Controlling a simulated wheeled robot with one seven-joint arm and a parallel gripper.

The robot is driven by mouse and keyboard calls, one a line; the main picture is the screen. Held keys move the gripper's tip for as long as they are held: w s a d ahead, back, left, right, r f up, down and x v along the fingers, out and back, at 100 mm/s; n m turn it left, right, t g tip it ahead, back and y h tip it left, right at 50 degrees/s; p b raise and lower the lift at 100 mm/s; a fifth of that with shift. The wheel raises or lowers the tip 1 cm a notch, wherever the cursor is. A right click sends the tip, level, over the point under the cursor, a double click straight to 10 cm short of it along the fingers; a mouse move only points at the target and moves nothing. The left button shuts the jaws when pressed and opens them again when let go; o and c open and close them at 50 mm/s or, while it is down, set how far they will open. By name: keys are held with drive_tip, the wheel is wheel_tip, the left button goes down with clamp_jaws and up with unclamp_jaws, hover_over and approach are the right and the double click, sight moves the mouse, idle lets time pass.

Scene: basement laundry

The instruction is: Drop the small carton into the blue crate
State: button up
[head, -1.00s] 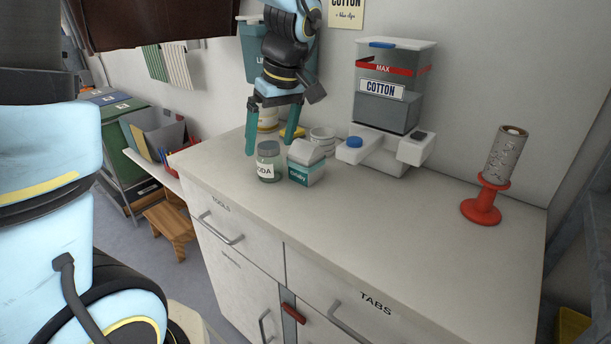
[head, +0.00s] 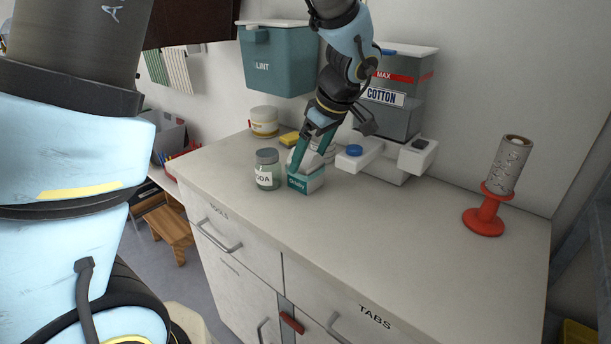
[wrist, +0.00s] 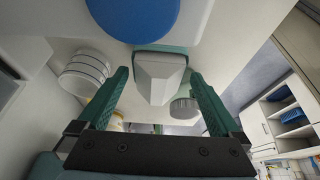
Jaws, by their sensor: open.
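The small carton (head: 306,181), white on top and teal below with a label, stands upright on the counter. In the wrist view the carton (wrist: 160,78) shows its white sloped top between and beyond the fingertips. My gripper (head: 311,158) is open, its teal fingers pointing down at the carton's top from behind. In the wrist view the open fingers (wrist: 160,84) lie one on each side of the carton, with gaps visible. Whether they touch it I cannot tell. I cannot make out the blue crate for sure; blue bins (wrist: 289,111) sit on shelving at right in the wrist view.
A soda jar (head: 267,172) stands close left of the carton. A cotton dispenser (head: 385,150) with a blue cap is close at right. A yellow sponge (head: 289,139) and white jar (head: 264,122) are behind. A red holder (head: 486,215) stands far right. The front counter is clear.

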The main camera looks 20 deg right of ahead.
drive_tip(key=shift+p+x, duration=0.4)
drive_tip(key=shift+x, duration=1.45)
drive_tip(key=shift+w+d, duration=0.1)
drive_tip(key=c, duration=1.4)
drive_tip(key=shift+r, duration=0.15)
